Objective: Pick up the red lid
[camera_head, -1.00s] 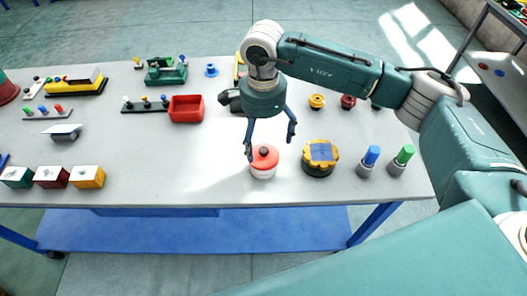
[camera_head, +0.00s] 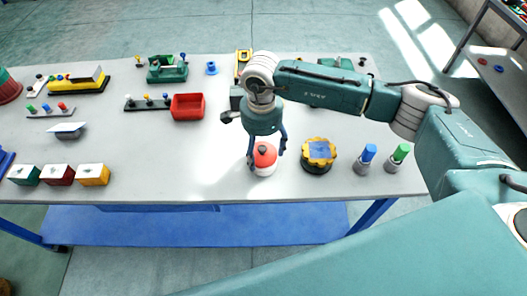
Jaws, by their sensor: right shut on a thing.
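The lid still appears to be down on the container, with no gap that I can see. My left gripper is not in view.
A yellow-rimmed round container (camera_head: 318,152) stands close on the right. Beyond it are a blue-topped peg (camera_head: 368,154) and a green-topped peg (camera_head: 400,153). A red bin (camera_head: 187,107) lies back left. The grey table (camera_head: 170,150) is clear left of the lid.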

